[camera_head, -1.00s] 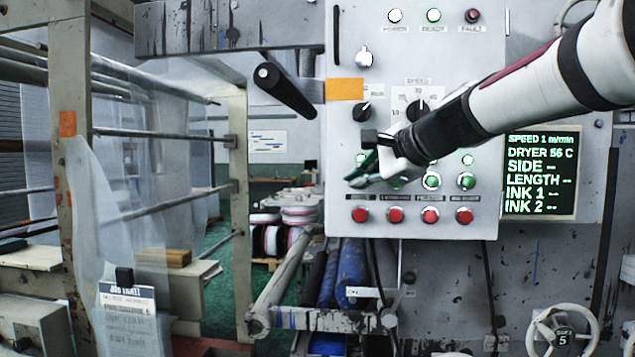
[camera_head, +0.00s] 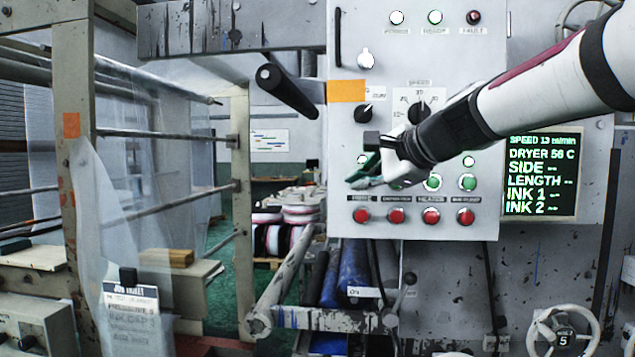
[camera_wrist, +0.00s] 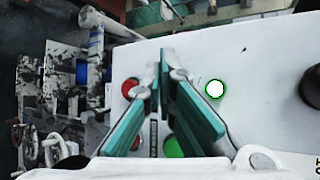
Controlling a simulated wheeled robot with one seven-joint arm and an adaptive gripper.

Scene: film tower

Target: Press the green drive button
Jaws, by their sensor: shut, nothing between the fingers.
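The control panel (camera_head: 490,225) has a row of green buttons above a row of red ones. My gripper (camera_head: 352,182) is shut and empty, its teal fingers reaching left across the panel to the leftmost column. The fingers hide the green drive button there; I cannot tell whether the tips touch it. The red button (camera_head: 362,215) below it and the lit lamp (camera_head: 362,159) above it are visible. In the wrist view my fingertips (camera_wrist: 160,65) lie between a red button (camera_wrist: 130,88) and a lit lamp (camera_wrist: 214,88); a neighbouring green button (camera_wrist: 173,147) shows between the fingers.
The speed knob (camera_head: 419,110) and a smaller knob (camera_head: 363,113) sit above my gripper. The display (camera_head: 541,174) reads speed 13 m/min. A handwheel (camera_head: 562,335) is at lower right.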

